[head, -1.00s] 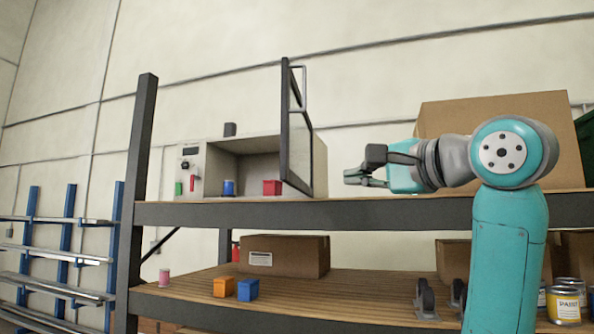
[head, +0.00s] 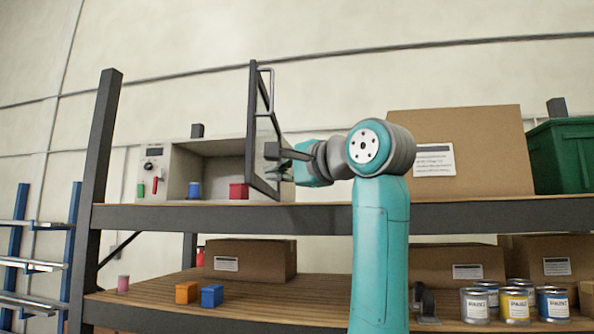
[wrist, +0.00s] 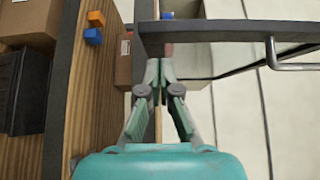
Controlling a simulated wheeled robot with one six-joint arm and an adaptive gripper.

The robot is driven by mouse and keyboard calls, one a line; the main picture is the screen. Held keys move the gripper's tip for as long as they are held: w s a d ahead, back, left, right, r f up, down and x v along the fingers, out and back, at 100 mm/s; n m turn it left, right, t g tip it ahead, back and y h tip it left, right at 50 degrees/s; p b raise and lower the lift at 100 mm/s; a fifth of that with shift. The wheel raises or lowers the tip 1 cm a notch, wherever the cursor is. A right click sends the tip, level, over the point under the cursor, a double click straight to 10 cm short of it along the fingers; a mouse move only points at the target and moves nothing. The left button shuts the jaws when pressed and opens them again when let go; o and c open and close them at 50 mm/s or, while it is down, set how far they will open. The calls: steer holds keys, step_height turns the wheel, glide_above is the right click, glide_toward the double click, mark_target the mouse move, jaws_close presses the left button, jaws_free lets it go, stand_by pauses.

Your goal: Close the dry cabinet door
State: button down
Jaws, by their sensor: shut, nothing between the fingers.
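The dry cabinet (head: 152,190) stands on the upper shelf, a pale box with a dark knob and a red lever on its front. Its dark-framed door (head: 251,120) stands wide open at the right side, jutting toward me, with a bar handle (head: 271,92) high on it. In the wrist view the door's dark frame (wrist: 225,31) crosses the top, with the handle (wrist: 295,66) to the right. My gripper (head: 268,163) is shut and empty, at the right face of the door. Its fingertips (wrist: 160,66) lie close to the frame; I cannot tell if they touch.
A blue can (head: 195,189) and a red block (head: 238,191) show at the cabinet's opening. A large cardboard box (head: 460,130) and a green bin (head: 568,155) stand to the right on the upper shelf. Orange and blue blocks and paint tins are on the shelf below.

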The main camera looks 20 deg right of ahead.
steer(key=shift+w+a, duration=0.25)
steer(key=shift+a, duration=0.25)
steer(key=shift+w+a, duration=0.25)
steer(key=shift+a, duration=0.25)
